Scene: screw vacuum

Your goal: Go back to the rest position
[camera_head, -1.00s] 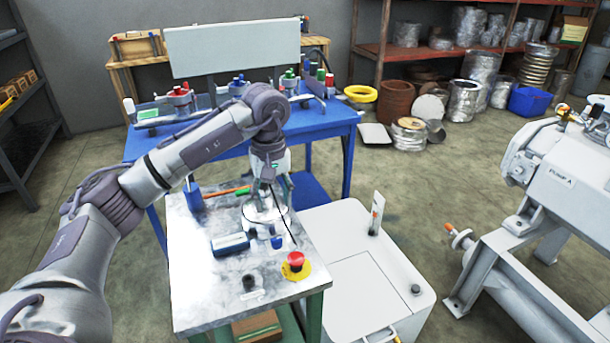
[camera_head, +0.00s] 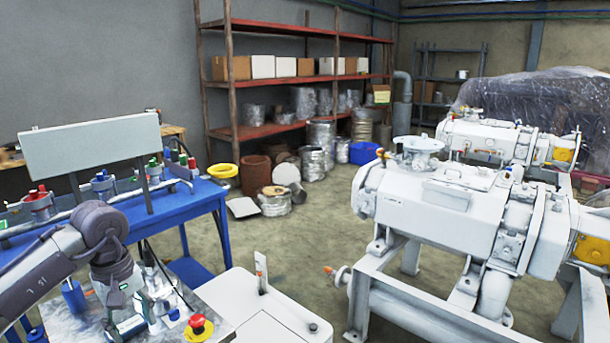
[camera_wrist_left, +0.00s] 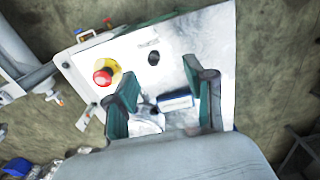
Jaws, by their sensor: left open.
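My left arm comes in from the lower left in the head view, and its gripper (camera_head: 143,312) hangs over the metal-topped workstation (camera_head: 232,305). The left wrist view shows the two dark green fingers of this gripper (camera_wrist_left: 163,92) spread apart, with nothing held between them. Below the fingers, a blue and white device (camera_wrist_left: 176,102) lies on the metal top. A red emergency button on a yellow base (camera_head: 198,326) is on the same top, and it also shows in the left wrist view (camera_wrist_left: 104,74). My right gripper is in neither view.
A blue table (camera_head: 203,196) with valve parts and a grey panel (camera_head: 90,147) stands behind the arm. A white cabinet (camera_head: 265,318) adjoins the workstation. A large pump (camera_head: 440,210) fills the right side. Open floor lies between the table and the pump.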

